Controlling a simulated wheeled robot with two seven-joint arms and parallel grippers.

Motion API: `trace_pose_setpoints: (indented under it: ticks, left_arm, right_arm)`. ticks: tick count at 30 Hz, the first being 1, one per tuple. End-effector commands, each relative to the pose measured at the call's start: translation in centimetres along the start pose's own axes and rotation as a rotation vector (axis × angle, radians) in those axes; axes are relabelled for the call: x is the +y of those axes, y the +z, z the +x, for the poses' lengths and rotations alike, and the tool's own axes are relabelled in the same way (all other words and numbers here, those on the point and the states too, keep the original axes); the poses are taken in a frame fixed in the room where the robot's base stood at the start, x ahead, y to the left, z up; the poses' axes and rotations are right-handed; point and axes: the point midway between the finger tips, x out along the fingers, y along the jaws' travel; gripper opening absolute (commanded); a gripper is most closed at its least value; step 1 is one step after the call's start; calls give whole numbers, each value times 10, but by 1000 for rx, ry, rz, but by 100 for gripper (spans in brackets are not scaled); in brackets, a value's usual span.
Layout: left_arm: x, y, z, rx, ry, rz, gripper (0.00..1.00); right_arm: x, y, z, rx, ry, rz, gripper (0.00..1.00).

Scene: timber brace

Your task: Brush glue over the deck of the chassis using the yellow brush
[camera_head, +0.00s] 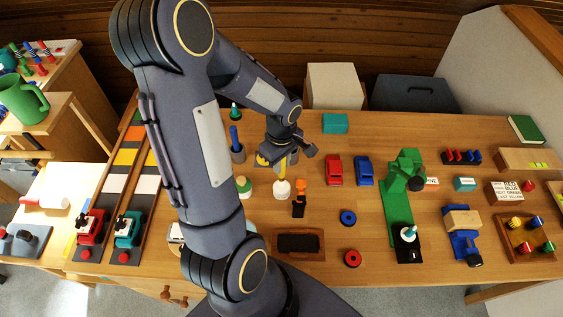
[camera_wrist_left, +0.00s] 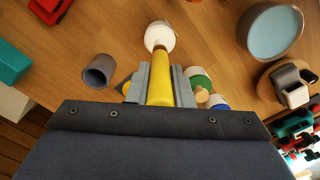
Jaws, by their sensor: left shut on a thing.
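My left gripper (camera_head: 284,158) is shut on the yellow brush (camera_wrist_left: 159,78), whose handle runs between the two fingers in the left wrist view. The brush's far end meets a round white thing (camera_wrist_left: 160,36), which also shows below the gripper in the head view (camera_head: 282,188). I cannot tell whether this is the brush head or a pot under it. A dark block (camera_head: 299,243) lies in a brown wooden tray at the table's front; I cannot tell whether it is the chassis. My right gripper is not in view.
A grey cup (camera_wrist_left: 99,70) stands beside the gripper. A green-capped bottle (camera_head: 243,187) stands left of the white thing. A black-and-orange piece (camera_head: 299,205) lies between the white thing and the tray.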

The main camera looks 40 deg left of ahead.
Motion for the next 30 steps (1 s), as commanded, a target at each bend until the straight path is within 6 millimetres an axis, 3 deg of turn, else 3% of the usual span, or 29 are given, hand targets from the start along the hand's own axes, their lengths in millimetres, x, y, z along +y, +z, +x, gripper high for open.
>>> trace_pose_setpoints:
  ticks: [18,30]
  left_arm:
    - [0,0,-53,1,2,-1,0]
    - [1,0,-53,0,1,10,0]
  right_arm:
    - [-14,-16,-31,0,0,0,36]
    - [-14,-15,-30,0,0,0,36]
